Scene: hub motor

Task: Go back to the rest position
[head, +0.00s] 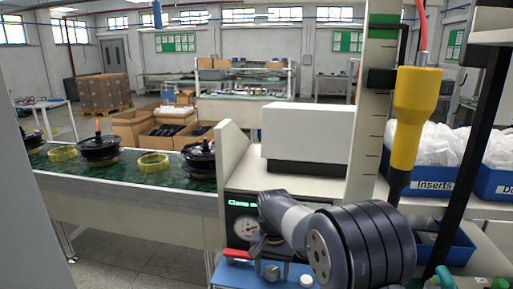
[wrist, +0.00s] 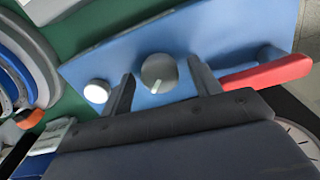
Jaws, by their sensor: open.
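My gripper (wrist: 161,72) is open in the wrist view, with its two fingers apart and one on each side of a grey round knob (wrist: 158,73). I cannot tell whether the fingers touch the knob. The knob sits on a blue panel (wrist: 225,45), between a white button (wrist: 97,90) and a red lever (wrist: 265,74). In the head view my arm reaches down over the same blue panel (head: 235,274). The gripper's fingertips are hard to make out there.
A display and gauge (head: 243,228) stand behind the panel, with a white box-shaped machine (head: 318,135) above. A yellow hanging tool (head: 416,100) and blue bins (head: 435,182) are at right. At left, a conveyor (head: 130,178) carries black motor hubs (head: 98,147) and yellow rings (head: 153,160).

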